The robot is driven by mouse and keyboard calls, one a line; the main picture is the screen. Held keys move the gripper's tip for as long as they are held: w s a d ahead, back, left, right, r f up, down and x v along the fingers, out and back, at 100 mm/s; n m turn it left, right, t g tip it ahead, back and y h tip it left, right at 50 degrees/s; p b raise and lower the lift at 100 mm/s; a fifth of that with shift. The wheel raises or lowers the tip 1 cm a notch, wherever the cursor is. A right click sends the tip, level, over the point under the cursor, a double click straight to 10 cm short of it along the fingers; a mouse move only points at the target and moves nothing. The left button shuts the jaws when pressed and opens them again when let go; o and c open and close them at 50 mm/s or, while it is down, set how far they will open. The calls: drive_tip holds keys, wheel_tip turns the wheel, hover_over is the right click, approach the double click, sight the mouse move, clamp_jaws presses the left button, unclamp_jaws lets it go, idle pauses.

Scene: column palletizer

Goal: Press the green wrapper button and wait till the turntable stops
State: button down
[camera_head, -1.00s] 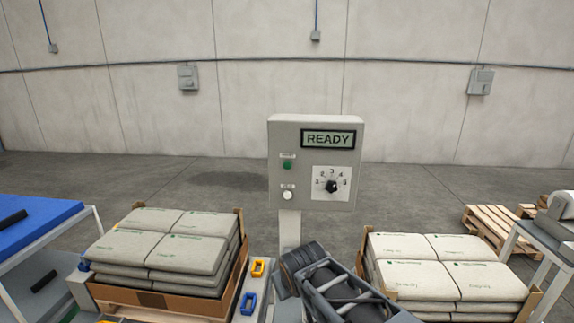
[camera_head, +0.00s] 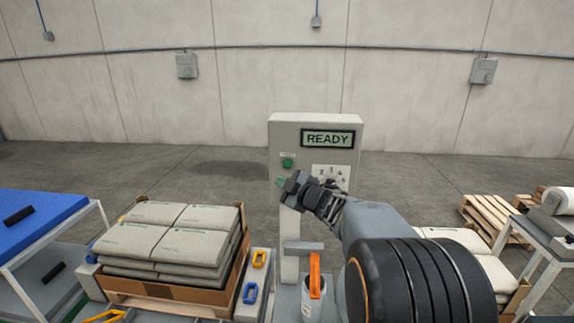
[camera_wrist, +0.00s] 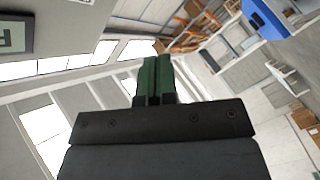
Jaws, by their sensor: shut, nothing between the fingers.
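The control box (camera_head: 300,138) stands upright on a post and its display (camera_head: 328,138) reads READY. The green button (camera_head: 287,163) is on its left side, uncovered. My gripper (camera_head: 280,182) is just below the green button, in front of the panel's lower left, and hides the white button there. Its green fingers are shut and empty; they also show in the wrist view (camera_wrist: 155,78). I cannot tell whether the fingertips touch the panel. My arm partly covers the dial plate (camera_head: 333,171). I cannot make out a turntable.
A loaded pallet of grey bags (camera_head: 165,240) stands left, and more bags (camera_head: 490,262) are partly hidden by my arm at right. A blue-topped table (camera_head: 45,222) is far left. Empty wooden pallets (camera_head: 487,214) lie at right. The floor behind the box is clear.

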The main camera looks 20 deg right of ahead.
sight(287, 168)
drive_tip(key=shift+w+d+p, duration=0.45)
drive_tip(key=shift+w+d, duration=0.25)
drive_tip(key=shift+w, duration=0.6)
drive_tip(key=shift+w+d+p, duration=0.4)
drive_tip(key=shift+w+d, duration=0.35)
drive_tip(key=shift+w, duration=0.5)
drive_tip(key=shift+w+d+p, duration=0.45)
drive_tip(key=shift+w+d, duration=0.25)
drive_tip(key=shift+w, duration=0.6)
drive_tip(key=shift+w, duration=0.1)
drive_tip(key=shift+w+d, duration=0.2)
drive_tip(key=shift+w, duration=0.05)
